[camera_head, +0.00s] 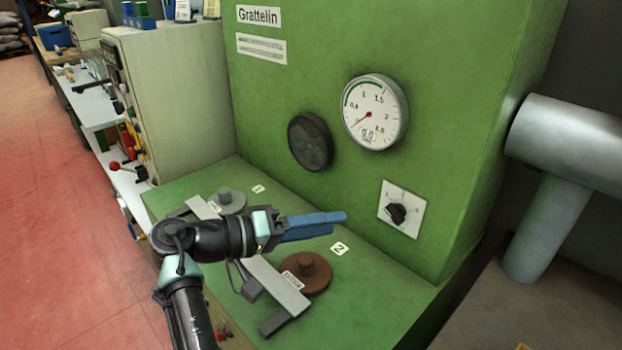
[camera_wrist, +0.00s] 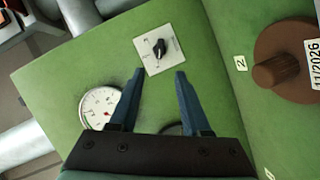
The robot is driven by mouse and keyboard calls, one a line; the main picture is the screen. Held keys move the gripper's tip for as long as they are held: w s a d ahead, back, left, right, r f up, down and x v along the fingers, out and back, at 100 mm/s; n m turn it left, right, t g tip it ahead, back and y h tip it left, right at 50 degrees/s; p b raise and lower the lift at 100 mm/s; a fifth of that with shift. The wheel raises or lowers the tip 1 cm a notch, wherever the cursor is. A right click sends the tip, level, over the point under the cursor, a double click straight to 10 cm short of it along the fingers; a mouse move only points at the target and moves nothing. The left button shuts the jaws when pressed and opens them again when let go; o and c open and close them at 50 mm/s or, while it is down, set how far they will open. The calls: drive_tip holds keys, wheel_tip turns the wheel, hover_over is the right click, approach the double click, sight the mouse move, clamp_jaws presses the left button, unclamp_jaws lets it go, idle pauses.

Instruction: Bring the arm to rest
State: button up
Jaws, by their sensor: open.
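My gripper (camera_head: 318,226) has blue fingers and reaches out over the green ledge of the machine, pointing right toward its upright face. In the wrist view my gripper (camera_wrist: 158,100) is open, with nothing between the fingers. Beyond the fingertips is a black rotary knob on a white plate (camera_wrist: 152,63); the gripper appears apart from it. The knob (camera_head: 397,213) is on the green face, to the right of the gripper in the head view.
A round gauge (camera_head: 375,112) and a dark round disc (camera_head: 310,141) are on the green face. A brown knobbed disc (camera_head: 318,275) and a grey one (camera_head: 228,200) lie on the ledge under and beside my arm. A thick grey pipe (camera_head: 565,145) stands at right. Red floor (camera_head: 50,220) is open at left.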

drive_tip(key=w+a+r+t+y, duration=0.2)
drive_tip(key=r+t+y, duration=0.2)
drive_tip(key=r+t, duration=0.3)
drive_tip(key=w+a+r+t+y, duration=0.15)
drive_tip(key=r+t+y, duration=0.3)
drive_tip(key=r, duration=0.45)
drive_tip(key=s+a+r+n+t+y+p, duration=0.2)
drive_tip(key=s+r+t+y, duration=0.7)
drive_tip(key=s+r, duration=1.45)
wheel_tip(320, 180, up, 14)
drive_tip(key=w+t+h+p, duration=0.1)
drive_tip(key=t+h+p, duration=0.1)
drive_tip(key=p, duration=1)
drive_tip(key=shift+w+a, duration=0.4)
